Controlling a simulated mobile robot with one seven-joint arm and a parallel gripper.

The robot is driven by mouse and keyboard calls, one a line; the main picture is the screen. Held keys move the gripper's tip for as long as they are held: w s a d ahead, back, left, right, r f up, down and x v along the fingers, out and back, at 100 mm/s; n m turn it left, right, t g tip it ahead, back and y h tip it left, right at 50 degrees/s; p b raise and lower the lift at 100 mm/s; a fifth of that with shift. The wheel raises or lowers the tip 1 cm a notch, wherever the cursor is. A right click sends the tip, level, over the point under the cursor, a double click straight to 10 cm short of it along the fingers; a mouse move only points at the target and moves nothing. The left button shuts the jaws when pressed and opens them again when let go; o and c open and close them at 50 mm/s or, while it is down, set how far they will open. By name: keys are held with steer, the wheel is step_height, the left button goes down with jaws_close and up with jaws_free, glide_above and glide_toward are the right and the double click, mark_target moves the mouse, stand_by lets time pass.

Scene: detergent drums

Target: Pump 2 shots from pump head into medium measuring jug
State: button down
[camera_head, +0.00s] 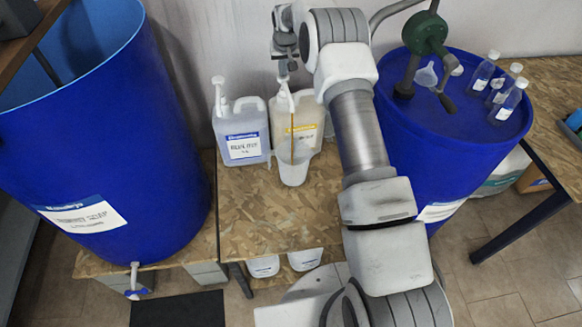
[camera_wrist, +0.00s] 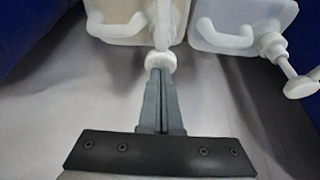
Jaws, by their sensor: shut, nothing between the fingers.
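A cream jerrycan (camera_head: 304,112) with a yellow label stands on the wooden stand, with a white pump head (camera_head: 283,97) on top. My gripper (camera_head: 283,76) points down just above that pump head. In the wrist view my shut fingers (camera_wrist: 161,74) meet the white pump top (camera_wrist: 160,62), seemingly touching it, with nothing between them. A translucent measuring jug (camera_head: 293,172) stands in front of the jerrycan. A thin amber stream (camera_head: 292,143) runs from the pump's spout down into the jug. The liquid level in the jug is not clear.
A second jerrycan (camera_head: 241,135) with a blue label and its own pump (camera_head: 218,86) stands close on the left. Large blue drums stand at left (camera_head: 110,140) and right (camera_head: 455,140). Several bottles (camera_head: 508,101) stand on the right drum. The stand's front (camera_head: 255,220) is bare.

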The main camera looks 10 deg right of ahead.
steer(key=shift+f+b, duration=0.65)
steer(key=shift+f, duration=0.65)
steer(key=shift+r, duration=0.2)
steer(key=shift+r+p, duration=1.35)
steer(key=shift+r, duration=1.35)
steer(key=shift+r+p, duration=1.6)
steer(key=shift+r, duration=1.4)
steer(key=shift+r, duration=0.1)
